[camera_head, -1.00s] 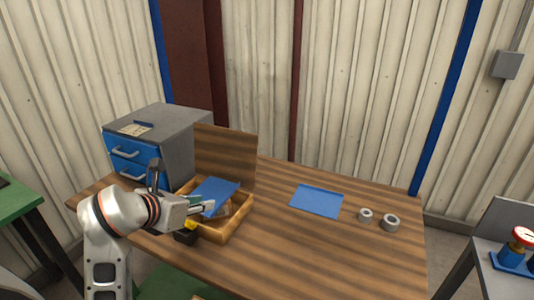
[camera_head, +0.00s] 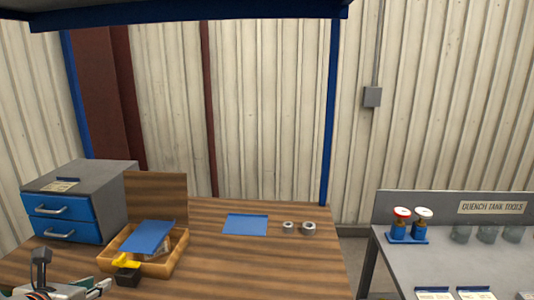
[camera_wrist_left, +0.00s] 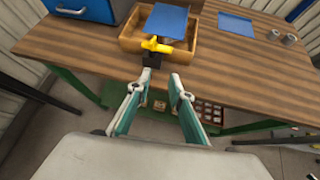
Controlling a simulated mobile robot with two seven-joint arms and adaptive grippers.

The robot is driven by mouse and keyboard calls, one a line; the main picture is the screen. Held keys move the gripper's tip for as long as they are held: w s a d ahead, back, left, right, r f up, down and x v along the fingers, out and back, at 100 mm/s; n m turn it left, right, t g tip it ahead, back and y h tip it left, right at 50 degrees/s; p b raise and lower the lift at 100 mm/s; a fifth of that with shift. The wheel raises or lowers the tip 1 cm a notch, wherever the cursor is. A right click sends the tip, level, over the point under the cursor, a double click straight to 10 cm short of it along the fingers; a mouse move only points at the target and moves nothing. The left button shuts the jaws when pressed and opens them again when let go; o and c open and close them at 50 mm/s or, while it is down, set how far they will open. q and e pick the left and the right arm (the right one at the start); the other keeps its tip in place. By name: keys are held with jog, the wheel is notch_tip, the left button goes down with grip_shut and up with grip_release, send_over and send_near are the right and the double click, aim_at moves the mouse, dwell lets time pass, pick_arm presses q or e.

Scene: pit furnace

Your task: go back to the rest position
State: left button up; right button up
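My left gripper (camera_head: 98,288) is low at the left edge of the head view, in front of the wooden table. In the left wrist view, the two green and grey fingers of the left gripper (camera_wrist_left: 156,84) are spread apart with nothing between them. They are in front of the table's near edge, apart from the wooden box. My right gripper is in neither view.
The open wooden box (camera_head: 160,265) holds a tilted blue sheet (camera_head: 147,237); a yellow and black item (camera_head: 127,270) is at its near side. A blue-drawer cabinet (camera_head: 62,215), blue mat (camera_head: 246,224) and two rings (camera_head: 308,228) stand on the table. A grey bench (camera_head: 440,262) is right.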

pick_arm(q)
jog(key=s+a+r+g+y, duration=0.1)
jog(key=s+a+y, duration=0.2)
jog(key=a+y, duration=0.95)
jog(key=w+d+r+m+t+h, duration=0.15)
jog(key=d+r+m+t, duration=0.25)
jog(key=d+m+t, duration=0.65)
jog(key=d+f+m+g+h, duration=0.1)
jog(key=d+f+m+h, duration=1.25)
jog(key=m, duration=0.65)
jog(key=s+d+f+m+g, duration=0.2)
jog(key=s+f+m+g, duration=0.1)
jog(key=f, duration=0.5)
jog(key=s+d+f+m+g+h, duration=0.1)
jog(key=s+d+f+m+g, duration=0.1)
jog(key=s+f, duration=0.3)
jog(key=s+d+f+m+g, duration=0.3)
jog(key=s+f+m+g, duration=0.1)
jog(key=f, duration=0.7)
jog(key=shift+m, duration=0.35)
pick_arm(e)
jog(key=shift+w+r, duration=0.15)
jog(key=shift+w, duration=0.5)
